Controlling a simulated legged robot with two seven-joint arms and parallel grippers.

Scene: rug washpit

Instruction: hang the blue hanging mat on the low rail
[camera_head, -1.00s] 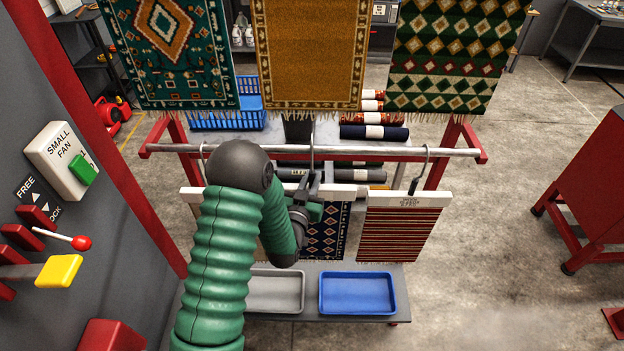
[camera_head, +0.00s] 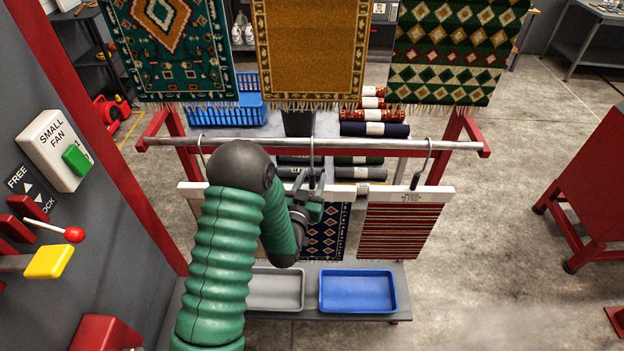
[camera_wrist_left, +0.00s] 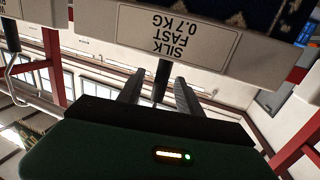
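The blue hanging mat (camera_head: 326,234) is dark blue with a light pattern and hangs upright below the low rail (camera_head: 400,144). My arm hides part of its white header bar. Its hook (camera_head: 312,152) reaches up to the rail; I cannot tell whether it bears on it. My left gripper (camera_head: 310,188) is at the hook's stem, just above the header. In the left wrist view, the header (camera_wrist_left: 180,40) reads "SILK FAST 0.7 KG". There the left gripper's fingers (camera_wrist_left: 160,95) stand apart on both sides of the dark stem, with gaps. My right gripper is out of view.
A red striped mat (camera_head: 401,232) hangs to the right; another mat's header (camera_head: 188,190) shows left. Large rugs (camera_head: 308,50) hang above. A grey tray (camera_head: 275,290) and a blue tray (camera_head: 357,292) sit below. A control panel (camera_head: 50,150) stands left. Open floor lies right.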

